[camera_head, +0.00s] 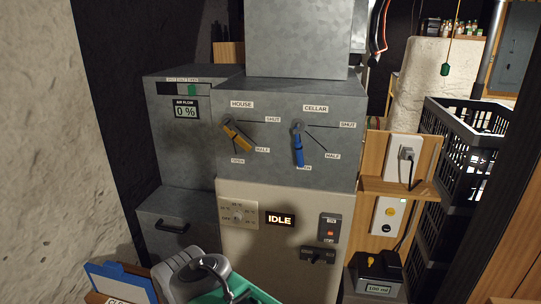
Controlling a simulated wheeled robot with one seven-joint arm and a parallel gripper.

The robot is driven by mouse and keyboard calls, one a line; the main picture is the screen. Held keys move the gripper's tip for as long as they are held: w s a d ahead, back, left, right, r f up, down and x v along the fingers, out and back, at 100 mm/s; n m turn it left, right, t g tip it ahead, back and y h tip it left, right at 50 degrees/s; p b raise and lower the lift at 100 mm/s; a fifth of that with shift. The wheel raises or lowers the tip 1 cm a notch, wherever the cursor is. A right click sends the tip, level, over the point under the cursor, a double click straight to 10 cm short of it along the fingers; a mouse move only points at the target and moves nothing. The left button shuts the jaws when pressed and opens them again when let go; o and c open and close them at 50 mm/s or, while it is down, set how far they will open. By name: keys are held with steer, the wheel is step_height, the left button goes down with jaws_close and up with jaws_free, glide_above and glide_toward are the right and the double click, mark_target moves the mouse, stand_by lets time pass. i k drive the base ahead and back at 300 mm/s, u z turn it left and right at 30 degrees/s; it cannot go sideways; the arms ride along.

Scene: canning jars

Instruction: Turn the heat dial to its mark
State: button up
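The heat dial (238,216) is a small round knob on a pale plate, low on the left of the light front panel of a grey metal unit. Small labels ring it, with OFF at its left and temperature marks around the rest. They are too small to read surely, and I cannot tell which label the knob points to. A lit display (280,219) right of the dial reads IDLE.
Above are a yellow HOUSE lever (237,137) and a blue CELLAR lever (298,147). A switch (330,228) with a red light is right of the display. A grey and teal shape (205,278) rises at the bottom edge, below the dial. Black crates (465,170) stand at right.

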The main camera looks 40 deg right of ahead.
mark_target(238, 216)
steer(key=u, duration=1.15)
steer(key=k, duration=0.75)
steer(key=z, duration=0.7)
steer(key=i, duration=0.5)
steer(key=u, duration=0.05)
